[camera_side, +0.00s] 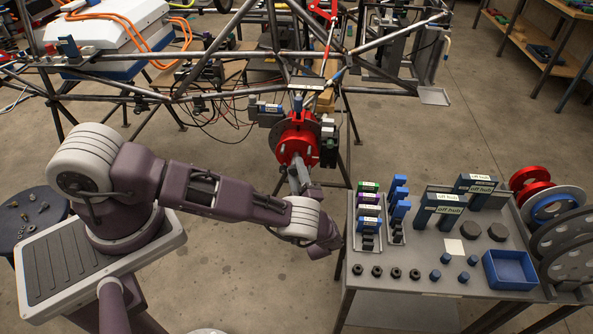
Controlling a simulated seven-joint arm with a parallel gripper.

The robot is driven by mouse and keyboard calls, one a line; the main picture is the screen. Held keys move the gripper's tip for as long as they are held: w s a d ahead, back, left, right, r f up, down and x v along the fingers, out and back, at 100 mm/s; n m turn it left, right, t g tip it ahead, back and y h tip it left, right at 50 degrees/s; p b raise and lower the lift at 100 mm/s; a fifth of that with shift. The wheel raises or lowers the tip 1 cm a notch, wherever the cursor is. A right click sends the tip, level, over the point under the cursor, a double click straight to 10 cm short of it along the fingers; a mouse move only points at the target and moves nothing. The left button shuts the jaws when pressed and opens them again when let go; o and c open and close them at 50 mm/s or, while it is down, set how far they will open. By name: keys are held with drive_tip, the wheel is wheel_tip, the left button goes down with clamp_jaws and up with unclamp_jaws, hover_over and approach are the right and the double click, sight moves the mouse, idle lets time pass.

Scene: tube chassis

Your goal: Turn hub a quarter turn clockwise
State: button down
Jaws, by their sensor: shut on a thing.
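The hub (287,144) is a red round part with a dark disc behind it, mounted on the tube chassis (214,58) at the middle of the picture. My gripper (299,166) reaches up from the wrist to the front of the hub, with its grey fingers at the hub's centre. It is shut on the hub. The exact contact of the fingers is too small to make out, and the gripper covers the lower middle of the hub's face.
A grey bench (408,283) at right holds blue stands, small parts, dark nuts and an open blue bin (509,270). Red and grey discs (566,244) stand at its right end. Chassis tubes and wires surround the hub from behind. Bare floor lies left of the bench.

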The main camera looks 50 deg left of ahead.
drive_tip(key=c, duration=1.3)
unclamp_jaws()
drive_tip(key=v, duration=0.5)
drive_tip(key=shift+s+d+f, duration=0.15)
drive_tip(key=shift+s+d, duration=0.05)
drive_tip(key=shift+d, duration=0.15)
drive_tip(key=shift+s+d, duration=0.25)
drive_tip(key=shift+d, duration=0.35)
